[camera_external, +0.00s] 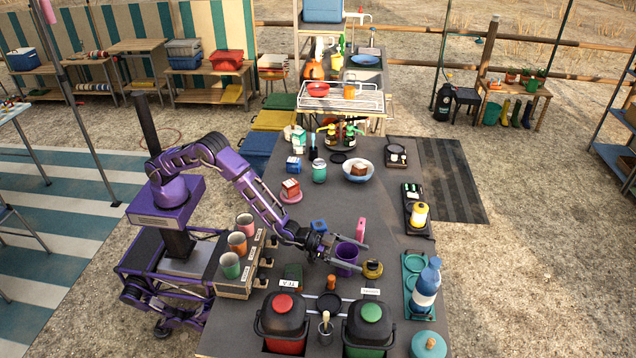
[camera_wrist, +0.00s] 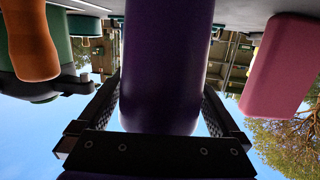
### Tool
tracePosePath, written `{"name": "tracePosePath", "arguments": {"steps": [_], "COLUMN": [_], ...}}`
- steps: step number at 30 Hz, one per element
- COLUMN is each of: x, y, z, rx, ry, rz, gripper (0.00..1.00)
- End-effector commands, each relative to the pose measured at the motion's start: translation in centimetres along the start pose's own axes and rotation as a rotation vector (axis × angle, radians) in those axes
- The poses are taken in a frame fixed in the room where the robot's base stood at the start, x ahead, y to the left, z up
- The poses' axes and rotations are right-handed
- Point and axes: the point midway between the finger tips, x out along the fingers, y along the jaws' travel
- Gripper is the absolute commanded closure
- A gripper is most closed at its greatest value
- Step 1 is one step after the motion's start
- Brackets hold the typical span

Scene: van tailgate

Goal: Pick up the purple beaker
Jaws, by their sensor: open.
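The purple beaker (camera_external: 346,257) stands upright on the dark table, right of my arm. My gripper (camera_external: 350,253) is level with the beaker, its fingers spread on either side of it. In the wrist view the beaker (camera_wrist: 165,70) fills the middle, between the two open fingers (camera_wrist: 162,110). I cannot tell whether either finger touches it. The beaker's lower part is partly hidden by the near finger in the outside view.
A pink block (camera_external: 361,228) stands just behind the beaker, and a yellow-and-black round item (camera_external: 373,269) sits close on its right. A small orange-brown item (camera_external: 331,283) is in front. A blue cube (camera_external: 319,226) is behind my gripper. Red-lidded (camera_external: 283,318) and green-lidded (camera_external: 369,326) containers stand at the front.

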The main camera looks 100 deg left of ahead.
Motion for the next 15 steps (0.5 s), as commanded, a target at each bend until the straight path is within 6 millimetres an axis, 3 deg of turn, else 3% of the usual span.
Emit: {"name": "tracePosePath", "arguments": {"steps": [5,6,15], "x": [0.03,0.02,0.01], "y": [-0.03,-0.03,-0.02], "z": [-0.04,-0.04,-0.05], "rx": [0.0,0.0,0.0], "ry": [0.0,0.0,0.0], "rz": [0.0,0.0,0.0], "gripper": [0.0,0.04,0.58]}}
